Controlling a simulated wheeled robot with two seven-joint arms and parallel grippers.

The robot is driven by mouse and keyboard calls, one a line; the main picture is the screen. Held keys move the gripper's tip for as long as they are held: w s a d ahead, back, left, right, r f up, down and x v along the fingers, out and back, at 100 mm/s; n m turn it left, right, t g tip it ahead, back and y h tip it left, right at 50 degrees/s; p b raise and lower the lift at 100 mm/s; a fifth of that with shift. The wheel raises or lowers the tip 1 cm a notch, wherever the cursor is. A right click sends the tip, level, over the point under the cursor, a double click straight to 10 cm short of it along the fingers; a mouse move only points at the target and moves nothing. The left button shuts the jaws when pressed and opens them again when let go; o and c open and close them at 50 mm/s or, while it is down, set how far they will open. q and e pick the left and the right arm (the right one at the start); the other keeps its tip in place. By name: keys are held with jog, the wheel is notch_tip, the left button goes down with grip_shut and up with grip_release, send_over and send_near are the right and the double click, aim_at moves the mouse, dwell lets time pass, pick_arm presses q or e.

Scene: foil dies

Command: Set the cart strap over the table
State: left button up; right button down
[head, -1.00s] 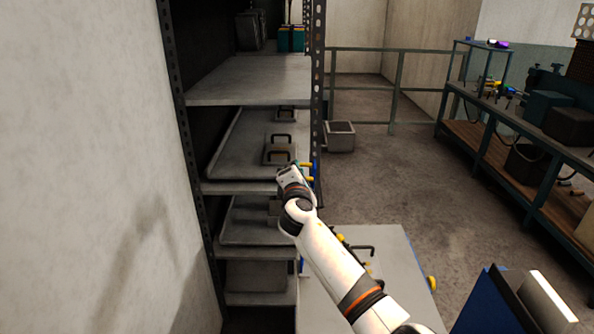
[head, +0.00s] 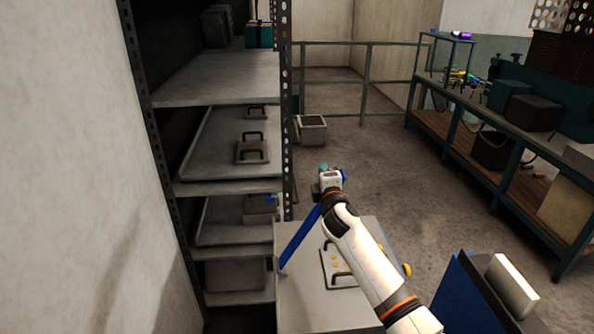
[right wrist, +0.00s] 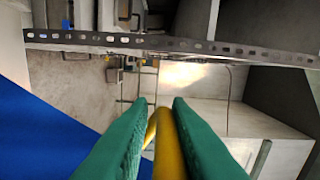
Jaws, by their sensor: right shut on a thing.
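The blue cart strap (head: 300,238) slants from beneath my right gripper (head: 328,171) down to the left side of the grey cart table (head: 300,306). My right gripper is above the table's far side. In the right wrist view its green fingers are shut on a yellow bar (right wrist: 170,140), and a broad blue band (right wrist: 35,130) lies at left. How bar and strap join is hidden. A flat die (head: 338,262) with yellow spots and a dark handle lies on the table, partly behind my right arm. My left gripper is not in view.
A shelf rack with an upright post (head: 286,120) stands left of the table. A handled die (head: 252,150) rests on its middle shelf. A yellow knob (head: 407,270) is at the table's right edge. A grey bin (head: 311,129) stands behind; open floor lies right.

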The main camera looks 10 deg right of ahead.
jog(key=d+f+m+b, duration=0.1)
jog(key=d+f+m, duration=0.1)
jog(key=d, duration=0.5)
jog(key=shift+f, duration=0.25)
jog(key=c, duration=1.5)
grip_release()
jog(key=shift+d+f, duration=0.15)
jog(key=shift+a+f, duration=0.15)
jog(key=shift+a, duration=0.05)
jog(key=s, duration=1.2)
